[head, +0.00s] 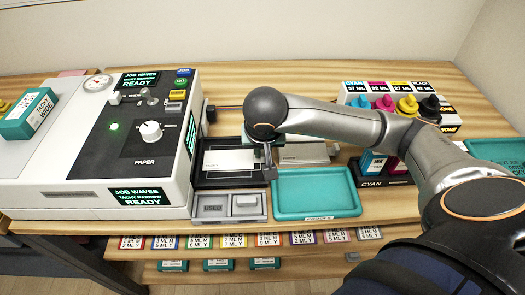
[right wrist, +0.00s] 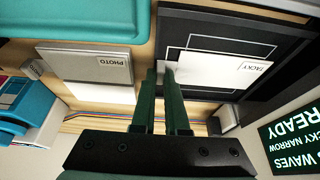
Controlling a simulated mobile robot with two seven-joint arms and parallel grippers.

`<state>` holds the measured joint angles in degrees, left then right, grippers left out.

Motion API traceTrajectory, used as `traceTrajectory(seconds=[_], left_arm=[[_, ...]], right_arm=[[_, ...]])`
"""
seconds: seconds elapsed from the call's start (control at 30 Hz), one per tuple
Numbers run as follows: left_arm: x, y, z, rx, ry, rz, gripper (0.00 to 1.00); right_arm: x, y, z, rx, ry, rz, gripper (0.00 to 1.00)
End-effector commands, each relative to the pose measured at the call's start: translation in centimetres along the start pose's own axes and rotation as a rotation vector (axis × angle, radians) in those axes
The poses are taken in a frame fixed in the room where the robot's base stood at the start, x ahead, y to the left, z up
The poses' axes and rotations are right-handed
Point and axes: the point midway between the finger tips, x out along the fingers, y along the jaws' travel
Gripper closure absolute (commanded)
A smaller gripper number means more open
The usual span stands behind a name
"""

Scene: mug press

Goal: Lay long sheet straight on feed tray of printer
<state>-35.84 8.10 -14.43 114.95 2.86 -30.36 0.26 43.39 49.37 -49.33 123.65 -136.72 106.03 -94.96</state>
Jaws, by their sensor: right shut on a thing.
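The long white sheet (head: 230,160), labelled TACKY in the right wrist view (right wrist: 220,72), is over the black feed tray (head: 214,182) beside the printer (head: 130,140). White guide lines on the tray (right wrist: 184,22) show around the sheet. The sheet runs roughly along them; I cannot tell whether it touches the tray. My right gripper (head: 268,168) is shut on the sheet's end away from the printer. Its narrow dark fingers (right wrist: 166,82) hide part of that end. My left gripper is out of view.
A grey stack labelled PHOTO (right wrist: 90,62) lies beside the tray. An empty teal tray (head: 315,192) and a grey USED bin (head: 228,207) are in front. Ink bottles (head: 405,103) stand at the back right, with cartridges (head: 372,163) nearer.

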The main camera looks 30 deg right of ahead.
Motion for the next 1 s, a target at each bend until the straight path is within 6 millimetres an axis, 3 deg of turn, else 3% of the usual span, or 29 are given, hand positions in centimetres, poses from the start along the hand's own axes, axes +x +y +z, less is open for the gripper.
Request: traceTrajectory(seconds=[0.37, 0.4, 0.63, 1.0], left_arm=[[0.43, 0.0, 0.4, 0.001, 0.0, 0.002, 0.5], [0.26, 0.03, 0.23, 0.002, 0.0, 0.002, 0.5], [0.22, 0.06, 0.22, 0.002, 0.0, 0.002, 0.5], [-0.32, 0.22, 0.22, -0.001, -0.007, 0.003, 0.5]], right_arm=[[0.55, -0.01, 0.21, -0.001, 0.001, 0.0, 1.0], [0.33, -0.01, 0.13, -0.001, 0.0, 0.0, 0.84], [0.31, 0.0, 0.12, 0.0, 0.0, 0.0, 0.59], [-0.36, -0.04, -0.1, 0.0, 0.001, -0.001, 0.59]])
